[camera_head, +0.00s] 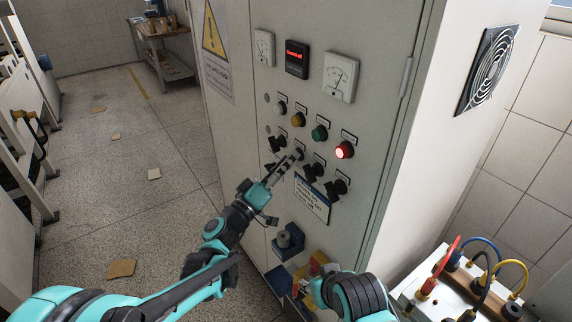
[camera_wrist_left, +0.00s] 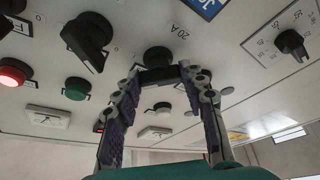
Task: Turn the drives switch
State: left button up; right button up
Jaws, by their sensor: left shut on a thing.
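My left gripper (camera_head: 297,156) reaches the front of a grey control cabinet (camera_head: 385,120), at the row of black rotary switches. In the left wrist view its two fingers (camera_wrist_left: 160,75) straddle a round black knob (camera_wrist_left: 157,56) and are shut on it. The fingers partly hide the knob. A black lever switch (camera_head: 313,172) and another lever switch (camera_head: 337,188) sit to the right of the gripper in the head view. A large lever switch (camera_wrist_left: 87,38) shows left of the held knob in the wrist view. The switch labels are too small to read surely.
Above the switches are a lit red lamp (camera_head: 345,150), a green lamp (camera_head: 320,132) and several meters. A blue-and-black fixture (camera_head: 287,241) protrudes below. A box with coloured cables (camera_head: 455,280) stands at lower right. The floor on the left has loose cardboard scraps.

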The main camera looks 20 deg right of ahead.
dwell(0.5)
pick_arm(q)
jog(key=o, duration=1.2)
jog(key=shift+c, duration=0.2)
jog(key=v, duration=1.2)
jog(key=shift+s, duration=0.15)
